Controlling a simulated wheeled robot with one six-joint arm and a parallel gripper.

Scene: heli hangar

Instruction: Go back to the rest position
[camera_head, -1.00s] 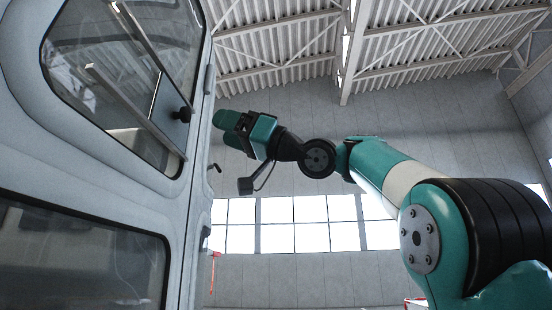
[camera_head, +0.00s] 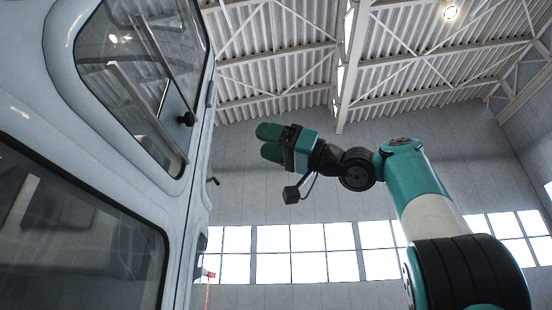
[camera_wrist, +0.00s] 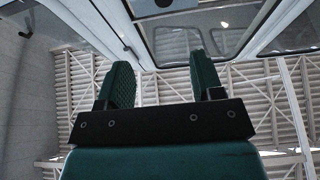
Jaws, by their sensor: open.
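My gripper (camera_head: 268,143) is in the middle of the head view, raised in the air to the right of the helicopter's side (camera_head: 185,215). Its two green fingers point left toward the helicopter and have a gap between them. In the wrist view my gripper (camera_wrist: 162,85) shows both fingers apart, with nothing between them. The gripper touches nothing in the head view.
The helicopter door has windows (camera_head: 140,75) and a dark knob (camera_head: 186,118). A small dark handle (camera_head: 212,181) juts from its edge. A red ribbon-like piece (camera_head: 208,275) shows low beside it. Free air lies around my arm, before the hangar wall (camera_head: 250,190).

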